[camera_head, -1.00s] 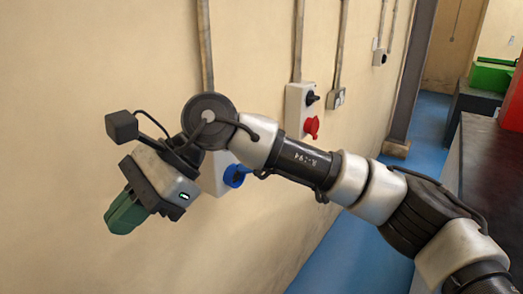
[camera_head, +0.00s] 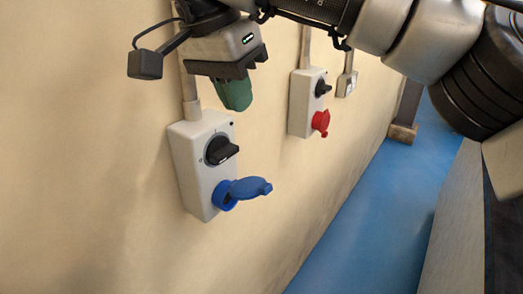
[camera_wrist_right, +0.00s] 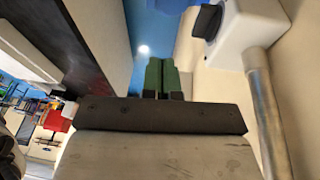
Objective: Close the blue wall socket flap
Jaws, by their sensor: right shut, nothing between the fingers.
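The blue wall socket flap (camera_head: 250,187) stands open, sticking out to the right from the blue socket (camera_head: 224,195). The socket sits low on a white wall box (camera_head: 190,172) with a black rotary switch (camera_head: 221,151) above it. My right gripper (camera_head: 236,97), with green fingers, is above and slightly right of that box, apart from the flap. It is shut and empty. My left gripper is not in view.
A second white box with a red socket (camera_head: 320,122) is further along the wall, with a small grey outlet (camera_head: 346,84) beyond. Conduits run up the wall. The blue floor (camera_head: 350,235) is clear between the wall and a dark-topped bench at right.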

